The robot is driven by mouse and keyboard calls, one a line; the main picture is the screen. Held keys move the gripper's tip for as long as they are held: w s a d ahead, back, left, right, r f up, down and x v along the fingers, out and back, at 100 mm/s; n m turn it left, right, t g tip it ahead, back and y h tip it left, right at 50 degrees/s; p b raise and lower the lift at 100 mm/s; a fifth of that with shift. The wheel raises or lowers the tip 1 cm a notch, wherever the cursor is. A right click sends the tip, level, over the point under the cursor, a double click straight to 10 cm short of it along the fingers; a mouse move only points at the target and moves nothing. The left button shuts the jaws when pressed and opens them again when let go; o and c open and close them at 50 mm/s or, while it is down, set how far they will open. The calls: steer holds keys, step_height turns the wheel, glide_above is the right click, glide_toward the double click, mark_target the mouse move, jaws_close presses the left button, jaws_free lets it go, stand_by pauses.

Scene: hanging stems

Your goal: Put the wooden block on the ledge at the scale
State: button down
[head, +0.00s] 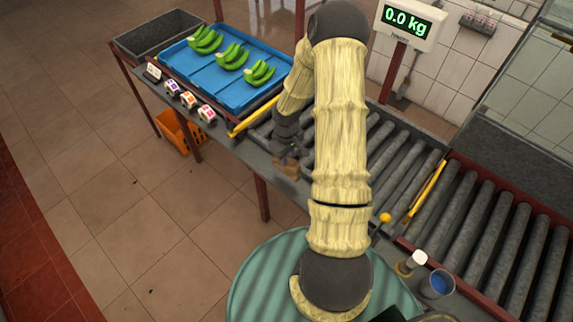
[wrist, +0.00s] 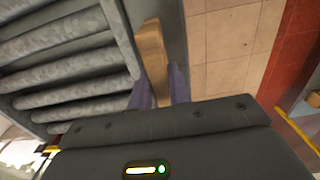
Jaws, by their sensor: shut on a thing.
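The wooden block (wrist: 153,55) is light brown and long. In the wrist view it stands between the purple finger pads of my gripper (wrist: 157,88), which is shut on it. In the head view my gripper (head: 287,152) points down at the grey ledge (head: 243,152) in front of the rollers, with a brown bit of the block (head: 290,170) showing below it. I cannot tell whether the block still touches the ledge. The scale's display (head: 409,21) stands on a red post at the back and reads 0.0 kg. My arm hides part of the area below it.
A blue tray (head: 199,64) with green banana bunches lies at the back left. Several small labelled items (head: 188,100) sit on the ledge left of my gripper. The roller conveyor (head: 400,150) runs right. A cup with blue contents (head: 437,284) stands front right. An orange crate (head: 178,132) is underneath.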

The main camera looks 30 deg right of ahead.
steer(key=shift+f, duration=0.15)
step_height(320, 180, down, 3)
steer(key=shift+s+p, duration=0.1)
steer(key=shift+p, duration=0.25)
steer(key=shift+f, duration=0.7)
steer(key=c, duration=1.3)
jaws_free()
steer(key=shift+r, duration=0.1)
step_height(320, 180, up, 12)
steer(key=shift+r+b, duration=0.1)
steer(key=shift+b, duration=0.55)
